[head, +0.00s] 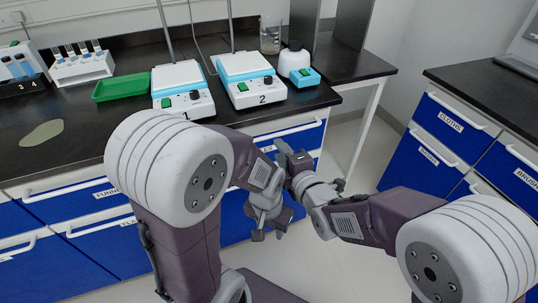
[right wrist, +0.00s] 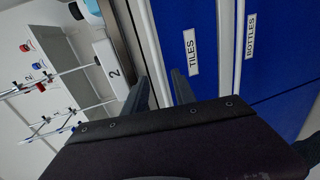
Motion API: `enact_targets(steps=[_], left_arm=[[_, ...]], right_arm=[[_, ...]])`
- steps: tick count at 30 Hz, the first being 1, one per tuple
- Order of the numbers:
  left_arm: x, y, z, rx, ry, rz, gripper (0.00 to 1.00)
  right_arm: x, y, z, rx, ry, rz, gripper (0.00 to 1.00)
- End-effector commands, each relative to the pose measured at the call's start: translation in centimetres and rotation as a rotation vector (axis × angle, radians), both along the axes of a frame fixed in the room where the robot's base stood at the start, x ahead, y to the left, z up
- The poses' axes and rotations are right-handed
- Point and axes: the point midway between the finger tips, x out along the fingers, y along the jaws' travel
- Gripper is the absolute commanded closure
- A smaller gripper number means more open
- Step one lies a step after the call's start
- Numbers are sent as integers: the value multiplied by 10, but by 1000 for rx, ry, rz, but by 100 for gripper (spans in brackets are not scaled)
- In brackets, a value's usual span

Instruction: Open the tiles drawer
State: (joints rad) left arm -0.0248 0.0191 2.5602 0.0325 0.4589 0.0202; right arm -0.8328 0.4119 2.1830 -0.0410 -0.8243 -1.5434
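The tiles drawer (right wrist: 205,25) is blue with a white "TILES" label and appears closed. Its white bar handle (right wrist: 148,35) runs beside the label in the right wrist view. My right gripper (right wrist: 161,84) is open, with one dark finger on each side of this handle; contact is not clear. In the head view my right gripper (head: 289,158) is at the cabinet front under hot plate 2, and my left arm hides part of the drawer. My left gripper (head: 268,235) hangs lower, pointing down, open and empty.
Below is a drawer labelled "BOTTLES" (right wrist: 275,60). On the black counter stand hot plate 1 (head: 180,78), hot plate 2 (head: 246,68) and a green tray (head: 121,86). A second blue cabinet (head: 443,125) stands at the right, with open floor between.

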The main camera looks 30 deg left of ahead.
Motion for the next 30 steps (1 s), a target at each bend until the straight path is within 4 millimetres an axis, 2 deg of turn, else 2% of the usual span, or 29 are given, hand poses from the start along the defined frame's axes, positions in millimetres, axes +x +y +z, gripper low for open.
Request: enact_targets(steps=[5, 13, 18, 28, 29, 30], left_arm=[[0, 0, 0, 0, -1, 0, 64], [0, 0, -12, 0, -1, 0, 64], [0, 0, -16, 0, 0, 0, 64], [0, 0, -16, 0, 0, 0, 64], [0, 0, -16, 0, 0, 0, 64], [0, 0, -16, 0, 0, 0, 64]], right_arm=[[4, 6, 2, 0, -12, 5, 68], [39, 46, -11, 1, -9, 3, 68], [54, 64, -15, 1, -8, 2, 68], [58, 68, -15, -1, -6, 2, 68], [58, 68, -15, -1, -6, 2, 73], [58, 68, -15, -1, -6, 2, 84]])
